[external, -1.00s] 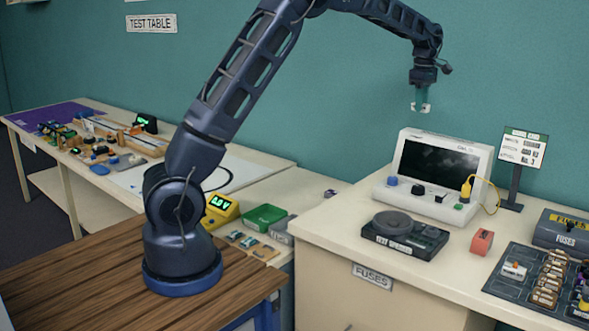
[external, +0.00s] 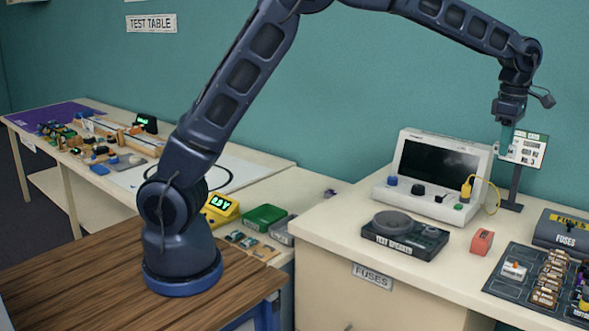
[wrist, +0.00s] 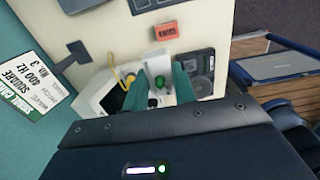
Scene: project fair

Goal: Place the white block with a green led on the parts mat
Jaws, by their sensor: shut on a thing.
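My gripper (external: 506,142) is high above the right bench, in front of the sign on its stand. In the wrist view its two teal fingers (wrist: 159,88) are shut on the white block with a green led (wrist: 159,66); the green led faces the camera. In the external view the block is hard to make out against the white sign. A dark grey mat (external: 500,286), probably the parts mat, lies at the right bench's front right. It bears several fuses and a white block with an orange top (external: 514,269). My gripper is above and behind it, well apart.
The sign (external: 526,150) stands close by my gripper. A white instrument (external: 400,194) with a dark screen, a test speaker (external: 398,238) and an orange-red block (external: 482,241) stand left of the mat. A grey fuse box (external: 552,231) is behind it.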

